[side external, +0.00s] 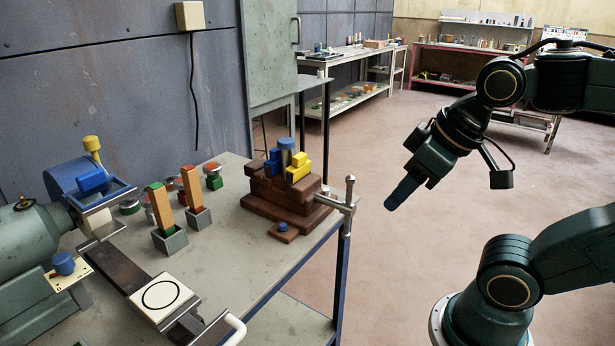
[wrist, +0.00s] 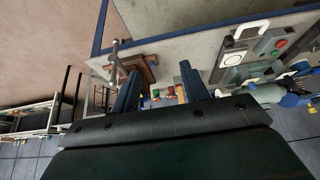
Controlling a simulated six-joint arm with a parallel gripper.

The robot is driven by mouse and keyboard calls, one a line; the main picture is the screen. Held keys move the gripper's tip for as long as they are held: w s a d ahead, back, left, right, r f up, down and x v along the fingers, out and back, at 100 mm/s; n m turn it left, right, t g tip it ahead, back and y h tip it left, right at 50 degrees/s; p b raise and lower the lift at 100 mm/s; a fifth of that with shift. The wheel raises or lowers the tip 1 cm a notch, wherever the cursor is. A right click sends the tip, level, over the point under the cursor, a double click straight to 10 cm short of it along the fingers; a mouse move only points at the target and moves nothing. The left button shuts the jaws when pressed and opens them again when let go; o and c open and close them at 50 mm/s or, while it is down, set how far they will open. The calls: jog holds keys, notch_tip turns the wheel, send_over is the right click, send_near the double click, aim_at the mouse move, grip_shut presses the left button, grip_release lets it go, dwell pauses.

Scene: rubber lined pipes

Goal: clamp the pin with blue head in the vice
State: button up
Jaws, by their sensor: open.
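The brown vice (side external: 262,208) stands at the table's right corner, with blue blocks (side external: 272,163) and yellow blocks (side external: 298,168) on top and a metal handle at its right. A blue-topped cylinder (side external: 286,145) stands upright between these blocks. A small blue head (side external: 283,227) shows on a brown base in front of the vice; I cannot tell which of the two is the pin. My gripper (side external: 393,203) is open and empty, in the air to the right of the vice and apart from it. In the wrist view its fingers (wrist: 159,70) are spread, with the vice (wrist: 150,74) partly behind the left one.
Two orange bars stand in grey holders (side external: 170,240) left of the vice. Red and green pieces (side external: 213,178) lie behind them. A green machine (side external: 30,240) with a blue knob (side external: 63,263) fills the left. A white plate with a black ring (side external: 162,297) lies in front.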

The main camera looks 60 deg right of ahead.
jog(key=shift+w+d+n, duration=0.1)
jog(key=shift+w+n, duration=0.1)
jog(key=shift+n, duration=0.1)
jog(key=c, duration=0.7)
jog(key=shift+w+d+r+n, duration=0.1)
jog(key=shift+w+d+n, duration=0.05)
jog(key=shift+w+n, duration=0.15)
grip_shut()
jog(key=w+d+f+n+g+h, duration=0.1)
jog(key=w+d+f+n+g, duration=0.1)
jog(key=w+n, duration=0.5)
jog(key=w+d+f+n+g+h, duration=0.1)
jog(key=w+d+n+g, duration=0.2)
jog(key=n, duration=0.9)
jog(key=w+d, duration=0.2)
jog(key=w, duration=0.2)
jog(key=shift+w+d+f+h, duration=0.2)
jog(key=shift+w+f+h, duration=0.15)
jog(key=shift+w+h, duration=0.05)
